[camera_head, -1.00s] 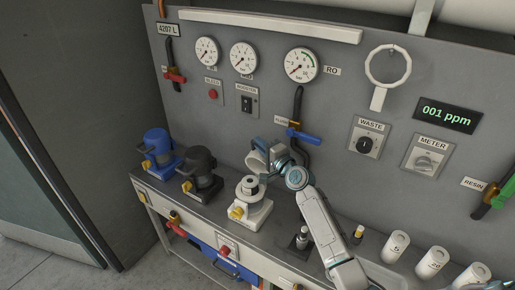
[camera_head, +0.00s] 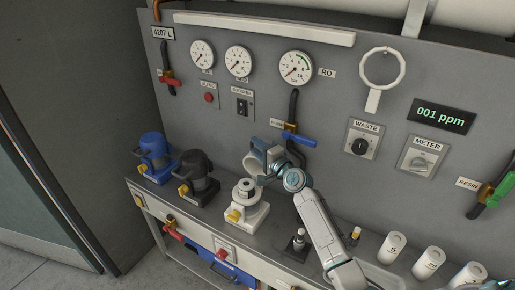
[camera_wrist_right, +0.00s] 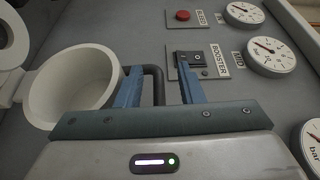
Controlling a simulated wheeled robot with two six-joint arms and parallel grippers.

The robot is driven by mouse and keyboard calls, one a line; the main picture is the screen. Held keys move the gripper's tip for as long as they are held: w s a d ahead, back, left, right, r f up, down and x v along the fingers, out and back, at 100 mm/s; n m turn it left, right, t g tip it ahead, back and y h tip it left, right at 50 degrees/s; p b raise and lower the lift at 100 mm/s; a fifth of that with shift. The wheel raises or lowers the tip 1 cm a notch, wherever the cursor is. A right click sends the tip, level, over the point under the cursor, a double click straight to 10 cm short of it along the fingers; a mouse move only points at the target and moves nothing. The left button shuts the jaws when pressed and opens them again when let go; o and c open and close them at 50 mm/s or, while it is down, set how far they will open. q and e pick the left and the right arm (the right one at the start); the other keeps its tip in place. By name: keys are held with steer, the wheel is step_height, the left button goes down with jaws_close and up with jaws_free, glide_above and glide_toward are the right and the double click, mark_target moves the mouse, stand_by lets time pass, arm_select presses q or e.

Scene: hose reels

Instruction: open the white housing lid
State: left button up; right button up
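The white housing (camera_head: 247,212) stands on the bench with its top open and a grey-topped core showing. Its cup-shaped white lid (camera_head: 256,162) is tilted up behind the body. In the right wrist view the hollow lid (camera_wrist_right: 72,85) shows its open mouth at the left, close beside one finger. My right gripper (camera_head: 272,155) is at the lid; in the wrist view its blue fingers (camera_wrist_right: 160,88) are apart. A dark curved bar shows between them, and I cannot tell what it belongs to. My left gripper is out of view.
A black housing (camera_head: 200,179) and a blue housing (camera_head: 154,157) stand left of the white one. The panel behind carries gauges, a booster switch (camera_head: 243,104) and a blue-handled valve (camera_head: 298,138). White canisters (camera_head: 392,247) stand at the right.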

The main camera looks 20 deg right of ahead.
steer(key=b+v, duration=0.1)
steer(key=v, duration=0.9)
steer(key=shift+s, duration=0.3)
steer(key=shift+d, duration=0.15)
